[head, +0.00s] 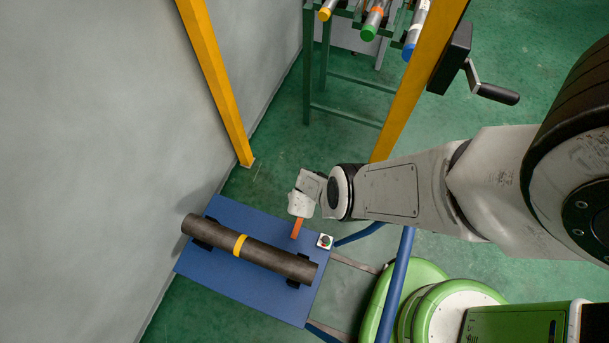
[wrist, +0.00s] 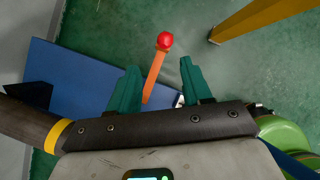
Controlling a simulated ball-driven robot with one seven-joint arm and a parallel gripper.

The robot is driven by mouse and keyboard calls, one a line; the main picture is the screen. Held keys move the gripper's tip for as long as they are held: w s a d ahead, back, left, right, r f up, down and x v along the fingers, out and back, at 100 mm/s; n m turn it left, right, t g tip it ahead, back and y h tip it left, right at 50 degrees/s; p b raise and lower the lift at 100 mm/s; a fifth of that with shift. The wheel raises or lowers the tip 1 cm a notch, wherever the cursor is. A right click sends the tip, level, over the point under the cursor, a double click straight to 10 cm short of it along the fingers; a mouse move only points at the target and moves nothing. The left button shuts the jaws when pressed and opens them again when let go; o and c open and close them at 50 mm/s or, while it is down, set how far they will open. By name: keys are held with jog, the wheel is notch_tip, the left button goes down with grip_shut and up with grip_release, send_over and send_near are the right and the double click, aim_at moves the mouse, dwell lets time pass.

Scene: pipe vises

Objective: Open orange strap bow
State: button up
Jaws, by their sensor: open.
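The orange strap bow (head: 297,228) shows in the head view as a short orange bar at the back edge of the blue table, partly hidden by my gripper. In the wrist view the orange bow (wrist: 154,78) is a narrow bar ending in a red ball (wrist: 165,40). My gripper (wrist: 160,68) is open; its two teal fingers stand apart, one on each side of the bow in the picture. I cannot tell how far above it they are. In the head view the fingers are hidden behind the white wrist.
A dark pipe (head: 274,257) with a yellow band (head: 239,245) lies across the blue table (head: 232,213). A small box with a button (head: 324,241) sits at the table's right edge. Yellow posts (head: 215,75) and a green rack (head: 340,112) stand behind. A grey wall is left.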

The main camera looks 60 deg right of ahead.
jog(key=shift+p+v, duration=0.45)
jog(key=shift+v, duration=0.3)
jog(key=w+d+r+n+t, duration=0.6)
jog(key=w+r+n+t, duration=0.1)
jog(key=n, duration=0.5)
jog(key=w+a+r+n+t+y+b, duration=0.2)
jog(key=a+r+n+y, duration=0.35)
jog(key=n, duration=0.65)
jog(key=s+a+r+n+g+y, duration=0.3)
jog(key=s+a+r+n+g, duration=0.65)
jog(key=n, duration=0.75)
jog(key=s+a+r+n+h+b, duration=0.1)
jog(key=s+a+r+n+h, duration=0.2)
jog(key=s+r, duration=0.6)
jog(key=shift+s+a+r+n+g, duration=0.2)
jog(key=shift+s+n+g, duration=0.25)
jog(key=shift+n, duration=0.55)
